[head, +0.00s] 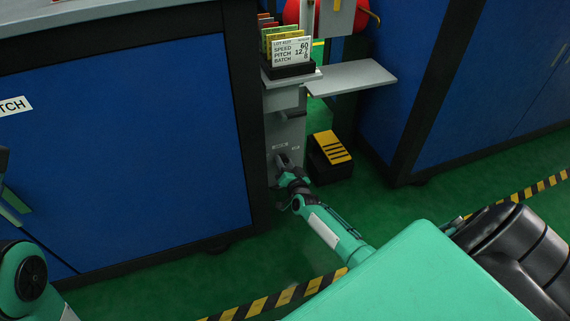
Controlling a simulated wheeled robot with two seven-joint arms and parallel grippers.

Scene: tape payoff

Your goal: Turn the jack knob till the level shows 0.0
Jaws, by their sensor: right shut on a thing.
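My right arm reaches down and forward to the lower part of a grey stand (285,128) in the gap between the blue cabinets. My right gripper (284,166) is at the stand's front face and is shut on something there. The jack knob is hidden behind the gripper or too small to make out. Small dark markings show on the stand just above the gripper, but I cannot read a level value. My left arm shows only in part at the lower left, and its gripper is not clearly in view.
A blue cabinet (130,150) stands close on the left and another (490,80) on the right. A black and yellow pedal box (330,155) sits on the floor right of my gripper. A grey shelf (350,77) juts out above. Striped tape (270,302) crosses the green floor.

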